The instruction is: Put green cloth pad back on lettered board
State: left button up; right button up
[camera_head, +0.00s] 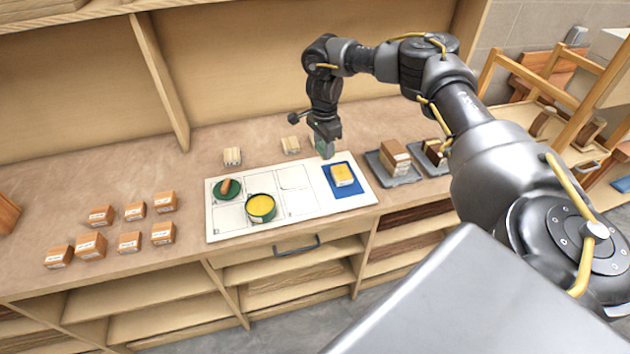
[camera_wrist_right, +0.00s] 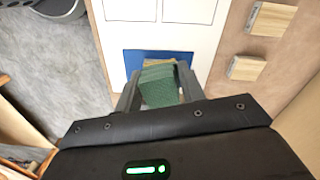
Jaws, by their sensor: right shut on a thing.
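The white lettered board (camera_head: 300,204) lies on the bench with marked cells. My right gripper (camera_head: 326,150) is above the bench behind the board's far right edge. It is shut on the green cloth pad (camera_wrist_right: 160,86), which shows between the fingers in the right wrist view. In the head view only a small greenish patch of the pad shows at the fingertips. The board also shows in the right wrist view (camera_wrist_right: 165,32). My left gripper is not in view.
On the board are a blue mat (camera_head: 356,187) with a yellow-topped block (camera_head: 342,175), a green round pad (camera_head: 218,193) with a brown piece, and a yellow-filled green pot (camera_head: 261,208). Grey trays (camera_head: 404,178) stand right. Several orange-brown boxes (camera_head: 91,244) stand left. Wooden blocks (camera_head: 232,156) sit behind.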

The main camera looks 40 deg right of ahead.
jog(key=s+a+r+m+b, duration=0.25)
jog(key=s+a+m, duration=1.3)
jog(key=m, duration=1.05)
jog(key=w+d+f, duration=0.2)
jog(key=w+f, duration=0.1)
jog(key=w, duration=0.1)
jog(key=w+d+f, duration=0.2)
jog(key=w+f, duration=0.2)
jog(key=w+d+f, duration=0.3)
jog(key=w, duration=0.1)
jog(key=shift+w+f, duration=0.1)
jog(key=shift+f, duration=0.15)
jog(key=shift+w+d+f, duration=0.1)
jog(key=shift+d+f, duration=0.1)
jog(key=shift+f, duration=0.1)
jog(key=shift+f+p, duration=0.75)
jog(key=shift+f, duration=0.65)
